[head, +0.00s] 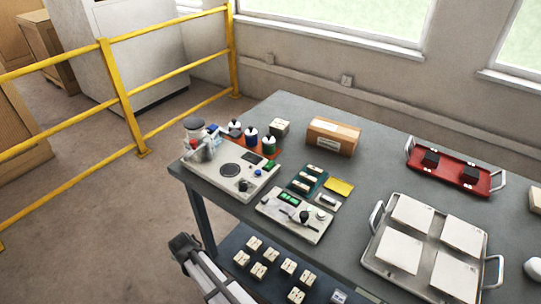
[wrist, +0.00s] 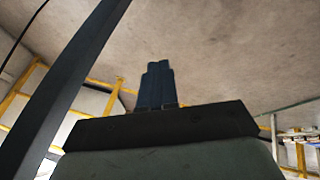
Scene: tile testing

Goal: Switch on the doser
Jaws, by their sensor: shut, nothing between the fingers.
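Two control panels stand on the table's left part, and I cannot tell for sure which is the doser. The larger pale panel (head: 214,184) carries a round dark plate, a black knob, small green and blue parts, and a clear-and-grey vessel (head: 196,134) at its left end. The smaller panel (head: 277,222) in front has a green display (head: 289,197), a lever and knobs. I cannot read the state of any switch. My gripper (head: 181,242) is low off the table's left front side, apart from both panels. In the wrist view its fingers (wrist: 157,83) are together and empty.
The grey table (head: 371,143) holds a cardboard box (head: 333,137), a red tray (head: 471,181) and a metal tray (head: 368,256) with pale tiles. A lower shelf holds several small blocks. A dark table leg (wrist: 72,82) is close in the wrist view. Yellow railing (head: 122,95) stands left.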

